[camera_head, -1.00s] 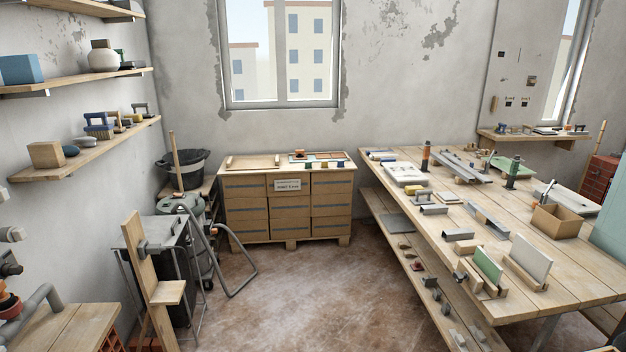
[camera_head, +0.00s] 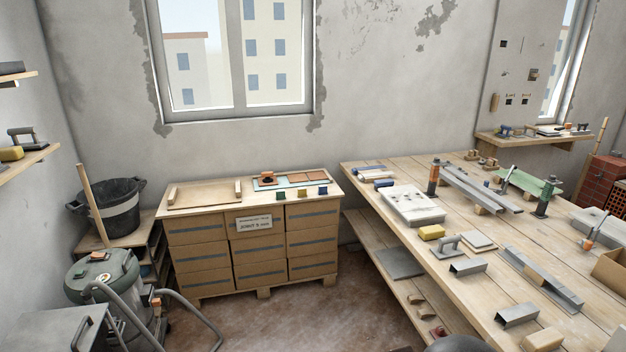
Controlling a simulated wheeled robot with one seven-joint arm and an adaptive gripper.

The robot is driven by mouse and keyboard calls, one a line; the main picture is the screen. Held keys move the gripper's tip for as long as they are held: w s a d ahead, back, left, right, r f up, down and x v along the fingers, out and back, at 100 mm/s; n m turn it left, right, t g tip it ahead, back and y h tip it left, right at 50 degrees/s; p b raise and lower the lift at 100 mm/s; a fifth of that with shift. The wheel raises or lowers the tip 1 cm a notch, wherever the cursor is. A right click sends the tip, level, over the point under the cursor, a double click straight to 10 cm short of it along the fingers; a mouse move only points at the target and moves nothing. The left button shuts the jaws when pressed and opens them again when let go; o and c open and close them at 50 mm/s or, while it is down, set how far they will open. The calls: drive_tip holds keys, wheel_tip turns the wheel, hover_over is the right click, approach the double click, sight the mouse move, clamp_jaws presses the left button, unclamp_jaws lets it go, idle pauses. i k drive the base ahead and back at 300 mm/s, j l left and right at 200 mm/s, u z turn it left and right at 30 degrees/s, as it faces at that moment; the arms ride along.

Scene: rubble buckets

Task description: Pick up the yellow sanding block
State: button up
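Several yellow blocks show, and I cannot tell for sure which is the sanding block. Another yellow block (camera_head: 11,153) lies on the left wall shelf. My gripper is not in view.
Bare floor (camera_head: 300,325) lies between cabinet and workbench.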

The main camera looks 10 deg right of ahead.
sight(434, 232)
drive_tip(key=i+j+z, duration=0.1)
drive_tip(key=i+z, duration=0.35)
drive_tip(key=i+j+z, duration=0.3)
drive_tip(key=i+z, duration=0.15)
drive_tip(key=i, duration=0.2)
drive_tip(key=i+j+z, duration=0.65)
drive_tip(key=z, duration=0.25)
drive_tip(key=i+j+z, duration=0.25)
drive_tip(key=z, duration=0.2)
drive_tip(key=i+j+z, duration=0.15)
drive_tip(key=j+z, duration=0.2)
drive_tip(key=z, duration=0.15)
drive_tip(key=i+j+z, duration=0.1)
drive_tip(key=j+z, duration=1.2)
drive_tip(key=j, duration=0.2)
drive_tip(key=i, duration=0.05)
